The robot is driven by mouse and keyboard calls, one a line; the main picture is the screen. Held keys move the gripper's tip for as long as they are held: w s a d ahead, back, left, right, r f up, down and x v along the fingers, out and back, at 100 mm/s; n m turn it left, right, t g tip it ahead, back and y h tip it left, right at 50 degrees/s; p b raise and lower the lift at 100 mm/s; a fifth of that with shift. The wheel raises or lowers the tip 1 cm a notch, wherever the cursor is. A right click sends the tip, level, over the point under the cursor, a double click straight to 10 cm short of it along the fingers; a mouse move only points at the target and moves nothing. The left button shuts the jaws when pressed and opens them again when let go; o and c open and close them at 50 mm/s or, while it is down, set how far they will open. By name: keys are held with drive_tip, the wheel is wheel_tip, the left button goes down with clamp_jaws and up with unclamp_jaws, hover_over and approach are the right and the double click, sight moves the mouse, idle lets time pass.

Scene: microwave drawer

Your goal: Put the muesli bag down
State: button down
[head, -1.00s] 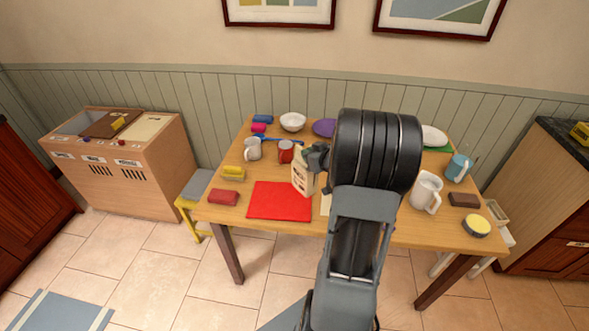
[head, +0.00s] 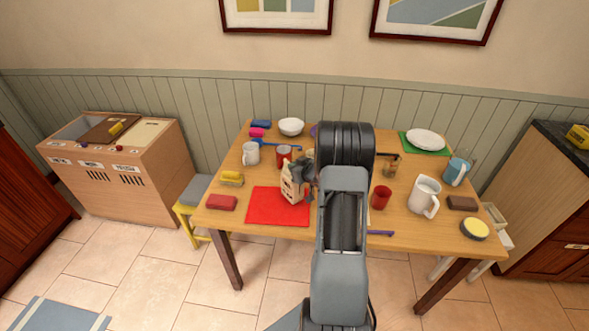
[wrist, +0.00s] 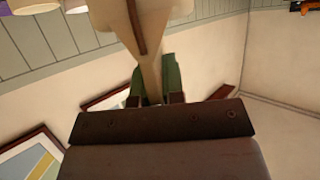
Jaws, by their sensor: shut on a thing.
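The muesli bag (head: 291,184) is a cream carton-like bag with dark print. In the head view it is at the right part of the red mat (head: 265,207), slightly tilted. I cannot tell whether its base touches the mat. My gripper (head: 309,172) is shut on the bag from its right side. In the wrist view the pale bag (wrist: 150,40) narrows down to where it is pinched between the fingertips (wrist: 155,90). My arm hides part of the table behind and right of the bag.
A red-and-white mug (head: 284,153) and a white mug (head: 251,154) stand behind the mat. A yellow sponge (head: 231,178) and a red block (head: 221,202) lie to its left. A red cup (head: 381,196) and a white pitcher (head: 424,194) stand to the right. The mat's left part is bare.

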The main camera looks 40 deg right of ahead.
drive_tip(key=shift+f, duration=0.35)
drive_tip(key=shift+f, duration=0.15)
drive_tip(key=c, duration=1.2)
unclamp_jaws()
